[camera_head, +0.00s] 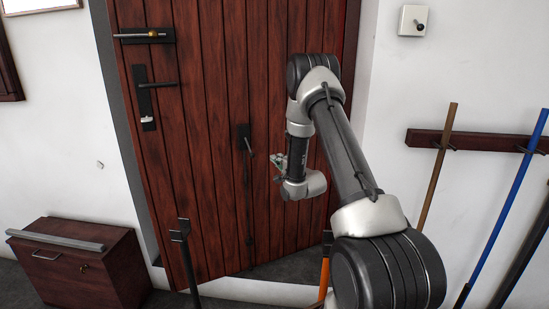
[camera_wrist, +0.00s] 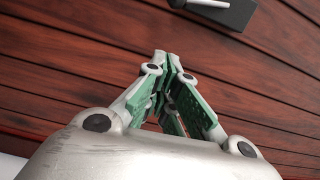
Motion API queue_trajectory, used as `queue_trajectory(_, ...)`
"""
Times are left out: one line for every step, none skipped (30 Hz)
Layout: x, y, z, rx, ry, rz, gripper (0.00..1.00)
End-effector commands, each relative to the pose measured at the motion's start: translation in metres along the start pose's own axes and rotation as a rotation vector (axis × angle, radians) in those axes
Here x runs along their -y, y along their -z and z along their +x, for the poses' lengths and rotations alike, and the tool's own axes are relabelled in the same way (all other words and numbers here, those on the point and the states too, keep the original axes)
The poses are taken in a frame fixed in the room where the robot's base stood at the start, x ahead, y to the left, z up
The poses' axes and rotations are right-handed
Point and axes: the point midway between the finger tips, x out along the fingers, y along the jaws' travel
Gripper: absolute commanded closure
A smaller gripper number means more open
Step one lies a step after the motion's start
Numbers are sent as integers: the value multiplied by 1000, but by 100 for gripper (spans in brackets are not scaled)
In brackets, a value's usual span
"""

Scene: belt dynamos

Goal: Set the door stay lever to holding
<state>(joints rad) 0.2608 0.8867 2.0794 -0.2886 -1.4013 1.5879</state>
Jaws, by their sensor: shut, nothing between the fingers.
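A red-brown plank door (camera_head: 215,60) stands ajar. A small dark plate with a short lever (camera_head: 246,143) is on the door's middle, with a thin dark rod running down below it; I take it for the door stay. My gripper (camera_head: 277,163) is just right of and slightly below this lever, apart from it in the picture. In the wrist view my gripper (camera_wrist: 172,62) has its green-padded fingers together and empty. A dark plate with a pale lever end (camera_wrist: 222,10) is cut off at the top of that view, beyond the fingertips.
A bolt (camera_head: 146,36) and a handle plate (camera_head: 152,95) sit on the door's left side. A wooden chest (camera_head: 85,265) stands at lower left. Long poles (camera_head: 500,210) lean on a wall rack (camera_head: 480,140) at right. Dark and orange posts stand near the door's foot.

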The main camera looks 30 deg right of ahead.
Motion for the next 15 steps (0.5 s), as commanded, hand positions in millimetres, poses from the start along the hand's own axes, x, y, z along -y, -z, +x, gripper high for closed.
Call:
queue_trajectory(-1,0,-9,-1,-2,1,100)
queue_trajectory(0,0,-14,-1,-2,1,100)
queue_trajectory(-1,0,-20,-1,-3,2,100)
queue_trajectory(0,0,-25,-1,-1,1,100)
queue_trajectory(0,0,-30,-1,-2,1,100)
queue_trajectory(0,0,-35,-1,-1,1,100)
queue_trajectory(0,0,-38,-1,-1,0,100)
queue_trajectory(0,0,-41,0,-1,0,100)
queue_trajectory(0,0,-44,0,0,0,100)
queue_trajectory(0,0,-46,0,-1,0,100)
queue_trajectory(0,0,-47,0,-1,0,100)
queue_trajectory(0,0,-48,0,-1,0,100)
queue_trajectory(0,0,-49,0,0,0,100)
queue_trajectory(0,0,-49,0,0,0,100)
queue_trajectory(0,0,-50,0,0,0,100)
